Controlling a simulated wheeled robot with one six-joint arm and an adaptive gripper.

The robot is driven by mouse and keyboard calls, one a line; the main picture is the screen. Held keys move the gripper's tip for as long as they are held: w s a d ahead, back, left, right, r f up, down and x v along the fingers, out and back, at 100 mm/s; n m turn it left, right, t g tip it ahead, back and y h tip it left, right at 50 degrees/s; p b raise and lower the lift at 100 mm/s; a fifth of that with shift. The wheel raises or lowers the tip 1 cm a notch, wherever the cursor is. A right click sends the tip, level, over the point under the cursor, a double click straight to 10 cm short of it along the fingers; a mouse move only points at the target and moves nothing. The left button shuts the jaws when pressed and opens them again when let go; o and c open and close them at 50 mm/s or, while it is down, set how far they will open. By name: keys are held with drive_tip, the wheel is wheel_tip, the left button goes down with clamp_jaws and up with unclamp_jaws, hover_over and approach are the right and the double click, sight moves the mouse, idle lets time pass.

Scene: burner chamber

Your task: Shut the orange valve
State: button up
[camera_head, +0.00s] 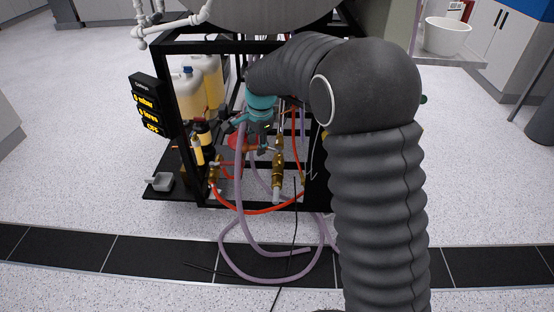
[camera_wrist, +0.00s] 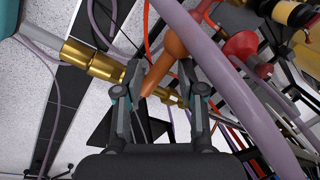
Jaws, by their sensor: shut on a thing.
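The orange valve's handle (camera_wrist: 158,72) shows in the wrist view as a smooth orange-brown lever running down between my two fingers. Brass pipe fittings (camera_wrist: 94,62) lie to the left and behind the fingers. In the head view my gripper (camera_head: 255,128) is inside the black frame, where the lever is mostly hidden.
The purple hose (camera_wrist: 236,84) crosses close to the right finger. A red knob (camera_wrist: 240,46) is right of it. The black frame (camera_head: 187,130) surrounds the work area, with yellowish bottles (camera_head: 190,95) and a display (camera_head: 147,103) at left. Hoses loop onto the floor. Floor at left is clear.

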drive_tip(key=o, duration=1.1)
drive_tip(key=shift+w+r, duration=0.2)
drive_tip(key=shift+w, duration=0.2)
drive_tip(key=shift+c, duration=0.2)
drive_tip(key=shift+o, duration=1.2)
drive_tip(key=shift+s+f, duration=0.1)
drive_tip(key=shift+s, duration=0.05)
drive_tip(key=r, duration=0.4)
drive_tip(key=s+r, duration=0.1)
drive_tip(key=shift+d+r, duration=0.35)
drive_tip(key=shift+r, duration=0.05)
